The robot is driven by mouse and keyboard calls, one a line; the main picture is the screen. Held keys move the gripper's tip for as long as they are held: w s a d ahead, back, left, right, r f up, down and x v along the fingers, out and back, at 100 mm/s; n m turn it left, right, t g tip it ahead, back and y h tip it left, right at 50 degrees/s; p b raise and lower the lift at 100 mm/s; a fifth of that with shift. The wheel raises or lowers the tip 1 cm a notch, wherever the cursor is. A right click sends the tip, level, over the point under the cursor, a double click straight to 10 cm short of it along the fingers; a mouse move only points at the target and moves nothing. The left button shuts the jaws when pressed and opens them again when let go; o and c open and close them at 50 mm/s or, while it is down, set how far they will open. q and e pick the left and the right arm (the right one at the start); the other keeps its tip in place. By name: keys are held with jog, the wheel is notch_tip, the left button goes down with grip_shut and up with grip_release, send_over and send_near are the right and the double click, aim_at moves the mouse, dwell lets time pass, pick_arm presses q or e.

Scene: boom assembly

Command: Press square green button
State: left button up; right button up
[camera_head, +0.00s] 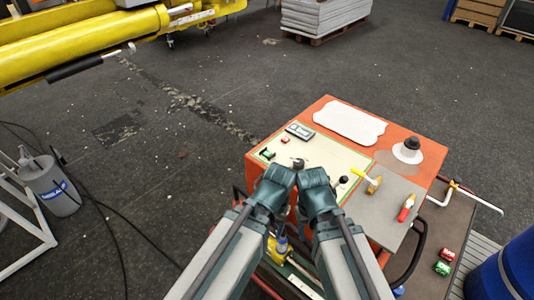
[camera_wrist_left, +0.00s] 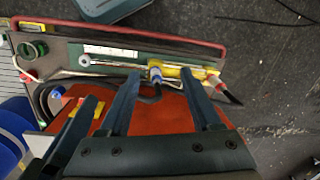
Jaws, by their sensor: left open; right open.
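A small green button (camera_head: 267,153) sits near the left corner of the cream panel (camera_head: 335,155) on top of the orange box; its exact shape is too small to tell. My left gripper (camera_head: 275,178) and right gripper (camera_head: 314,180) are side by side over the panel's near edge, to the right of and nearer than the green button. Both are open and apart from it. The left wrist view shows my left gripper (camera_wrist_left: 163,95) with spread fingers and nothing held. The green button does not show there.
The orange box (camera_head: 424,150) also carries a small red button (camera_head: 285,140), a display (camera_head: 299,131), a dark cone on a white base (camera_head: 408,150) and yellow and red valve handles. A blue barrel (camera_head: 510,270) stands at right. The floor left of the box is mostly clear.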

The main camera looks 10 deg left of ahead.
pick_arm(q)
grip_shut()
dwell(1.5)
